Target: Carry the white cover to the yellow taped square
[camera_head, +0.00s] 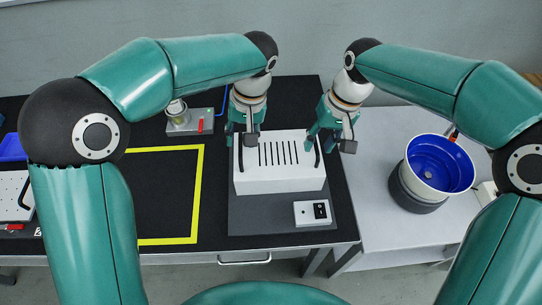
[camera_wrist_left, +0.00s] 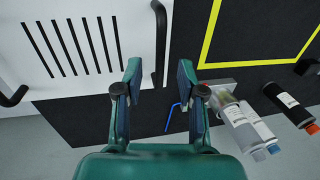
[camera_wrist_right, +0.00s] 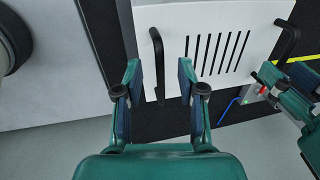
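The white cover (camera_head: 280,180), a box with dark slots on top, sits on a grey base plate (camera_head: 262,220). It has a black handle at each side. My left gripper (camera_head: 243,137) is open over the left handle (camera_wrist_left: 159,45), which shows between its fingers in the left wrist view. My right gripper (camera_head: 324,140) is open over the right handle (camera_wrist_right: 157,60), which likewise shows between its fingers. Neither gripper is closed on a handle. The yellow taped square (camera_head: 197,195) is on the black table left of the cover, its left part hidden behind my left arm.
A switch box (camera_head: 312,212) stands in front of the cover. A small grey fixture (camera_head: 190,122) stands behind the square. A blue-lined bowl (camera_head: 440,165) stands on the side table at right. White and blue items show at far left. The visible inside of the square is empty.

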